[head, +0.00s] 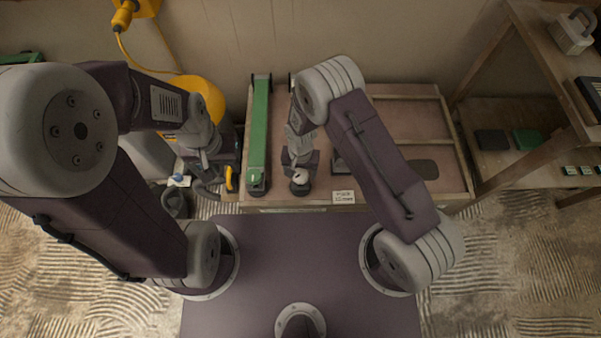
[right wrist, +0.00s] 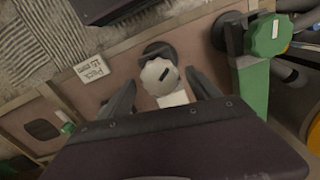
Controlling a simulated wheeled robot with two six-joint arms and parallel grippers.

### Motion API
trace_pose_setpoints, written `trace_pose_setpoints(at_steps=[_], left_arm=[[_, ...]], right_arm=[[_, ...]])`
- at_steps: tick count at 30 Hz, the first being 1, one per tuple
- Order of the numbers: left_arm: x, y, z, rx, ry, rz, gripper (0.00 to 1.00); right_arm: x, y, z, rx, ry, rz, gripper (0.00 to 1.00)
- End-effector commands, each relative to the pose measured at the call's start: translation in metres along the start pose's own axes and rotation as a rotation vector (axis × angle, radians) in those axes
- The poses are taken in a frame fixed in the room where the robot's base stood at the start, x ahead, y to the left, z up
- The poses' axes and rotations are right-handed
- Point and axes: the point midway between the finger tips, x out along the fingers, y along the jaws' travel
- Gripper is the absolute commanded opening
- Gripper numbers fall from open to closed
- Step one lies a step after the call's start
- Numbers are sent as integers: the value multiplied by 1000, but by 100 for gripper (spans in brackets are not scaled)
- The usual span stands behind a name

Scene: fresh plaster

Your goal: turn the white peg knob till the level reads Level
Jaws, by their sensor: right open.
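The white peg knob (head: 300,177) stands near the front edge of the workbench, with a dark slot on its top. In the right wrist view the white knob (right wrist: 157,77) is framed between the fingertips. My right gripper (head: 299,161) is open and points down over it; the fingers (right wrist: 161,79) show gaps to the knob on both sides. A white piece shows just below the knob in that view. I cannot make out a level reading. My left gripper (head: 204,163) hangs left of the bench near the yellow vessel; its jaws are too unclear to read.
A green bar (head: 260,125) with a green knob (right wrist: 268,36) stands left of the white knob in the head view. A label card (head: 343,197) is on the bench front. A yellow vessel (head: 203,93) stands left; wooden shelving (head: 530,75) stands right.

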Motion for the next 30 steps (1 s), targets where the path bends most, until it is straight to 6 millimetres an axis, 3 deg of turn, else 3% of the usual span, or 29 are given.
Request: trace_pose_setpoints(at_steps=[7,14,23,30], left_arm=[[0,0,0,0,0,0,36],[0,0,0,0,0,0,36],[-3,0,0,0,0,0,36],[-11,0,-1,0,0,0,36]], right_arm=[[1,0,0,0,0,0,71],[1,0,0,0,0,0,8],[0,0,0,-50,0,0,9],[-1,0,0,-204,-1,0,9]])
